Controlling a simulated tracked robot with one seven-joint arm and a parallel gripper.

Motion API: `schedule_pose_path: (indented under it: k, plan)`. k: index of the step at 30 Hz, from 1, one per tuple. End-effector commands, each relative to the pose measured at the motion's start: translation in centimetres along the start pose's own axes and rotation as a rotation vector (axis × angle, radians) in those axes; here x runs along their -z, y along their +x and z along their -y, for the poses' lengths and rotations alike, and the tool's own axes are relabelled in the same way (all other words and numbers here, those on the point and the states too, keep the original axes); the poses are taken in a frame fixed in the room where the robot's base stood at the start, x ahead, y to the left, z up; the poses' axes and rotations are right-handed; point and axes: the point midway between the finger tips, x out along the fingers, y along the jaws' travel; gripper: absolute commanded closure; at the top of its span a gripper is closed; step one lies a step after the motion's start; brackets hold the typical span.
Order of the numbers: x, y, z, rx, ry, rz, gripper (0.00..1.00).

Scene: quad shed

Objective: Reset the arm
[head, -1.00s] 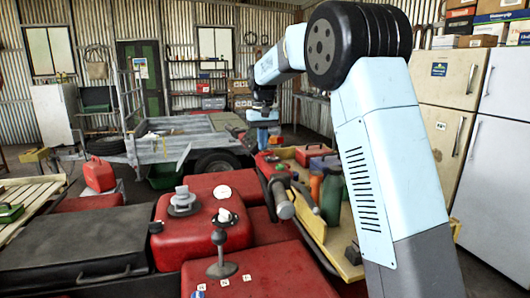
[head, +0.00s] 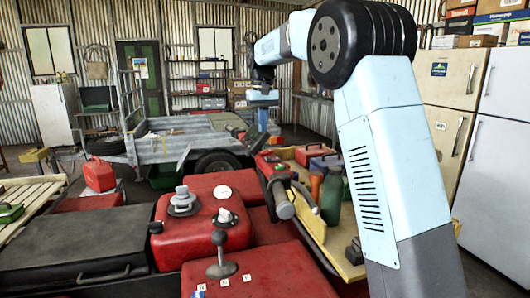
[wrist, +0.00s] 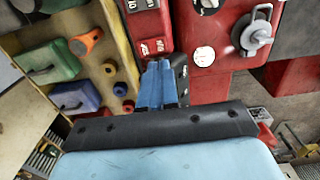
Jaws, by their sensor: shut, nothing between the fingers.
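My gripper (head: 263,127) hangs from my raised arm in the middle of the head view, with its blue fingers pointing down. In the wrist view its blue fingers (wrist: 158,66) are together, with nothing between them. They appear above the gap between a wooden tray (wrist: 118,36) and the red machine body (wrist: 205,78). The fingers appear clear of both, though the exact height cannot be told.
The tray (head: 322,232) holds bottles and tools right of the red machine (head: 240,190). A handlebar grip (head: 281,200) and a black-knobbed lever (head: 220,258) stick up. A trailer (head: 170,145) stands behind. Fridges (head: 490,150) stand at the right.

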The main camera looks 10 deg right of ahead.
Motion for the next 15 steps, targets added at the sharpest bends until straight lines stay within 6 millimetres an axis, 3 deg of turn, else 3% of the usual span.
schedule_pose_path:
  k: [15]
  plan:
    - [-0.71, -0.73, -0.41, 0.002, 0.005, -0.009, 1.0]
